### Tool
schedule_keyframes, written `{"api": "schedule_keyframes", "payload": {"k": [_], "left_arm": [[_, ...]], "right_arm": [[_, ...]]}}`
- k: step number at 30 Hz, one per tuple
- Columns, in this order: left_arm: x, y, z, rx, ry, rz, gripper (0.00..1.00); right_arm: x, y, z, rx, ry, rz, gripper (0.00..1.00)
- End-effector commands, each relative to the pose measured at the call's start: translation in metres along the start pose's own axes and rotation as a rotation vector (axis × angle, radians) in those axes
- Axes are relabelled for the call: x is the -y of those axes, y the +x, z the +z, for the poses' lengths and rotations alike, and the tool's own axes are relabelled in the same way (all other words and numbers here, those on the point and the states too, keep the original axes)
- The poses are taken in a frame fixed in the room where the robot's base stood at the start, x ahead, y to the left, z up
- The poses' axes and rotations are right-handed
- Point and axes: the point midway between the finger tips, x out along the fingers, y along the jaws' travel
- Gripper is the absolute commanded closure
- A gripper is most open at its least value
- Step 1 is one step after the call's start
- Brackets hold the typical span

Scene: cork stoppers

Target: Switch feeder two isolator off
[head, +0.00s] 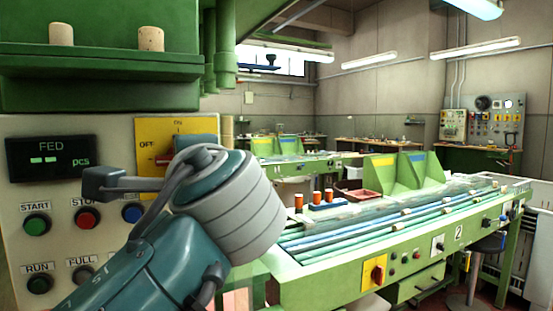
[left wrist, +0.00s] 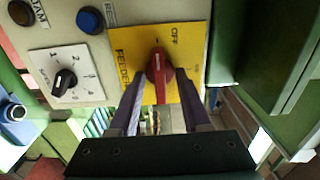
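A yellow isolator plate (head: 150,182) with OFF at its left and ON at its top is on the cream panel at left. My left gripper and wrist cover much of it. In the left wrist view the yellow plate (left wrist: 185,50) reads FEEDER; its number is hidden. Its red handle (left wrist: 159,72) lies level on the panel, along the line to OFF. The two fingers of my left gripper (left wrist: 160,82) stand apart, one on each side of the handle; contact cannot be told. My right gripper is in neither view.
The panel's display (head: 48,158), green start button (head: 37,224) and red stop button (head: 86,218) are close by. A selector dial (left wrist: 65,80) is below the isolator. Another yellow plate with a red-orange switch (head: 374,272) is on the green conveyor (head: 330,283) marked 2.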

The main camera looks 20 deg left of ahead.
Motion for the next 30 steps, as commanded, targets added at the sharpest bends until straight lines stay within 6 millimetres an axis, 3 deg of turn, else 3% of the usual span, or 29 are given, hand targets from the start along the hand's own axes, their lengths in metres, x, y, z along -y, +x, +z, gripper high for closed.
{"api": "schedule_keyframes", "payload": {"k": [8,21,30], "left_arm": [[-0.001,-0.006,-0.001,-0.002,0.001,0.000,0.53],[-0.003,-0.086,0.000,-0.002,-0.001,0.003,0.53],[0.000,-0.100,0.000,0.000,0.001,0.001,0.53]], "right_arm": [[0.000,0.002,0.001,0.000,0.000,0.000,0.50],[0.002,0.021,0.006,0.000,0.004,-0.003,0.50],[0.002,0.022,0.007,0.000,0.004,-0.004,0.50]]}}
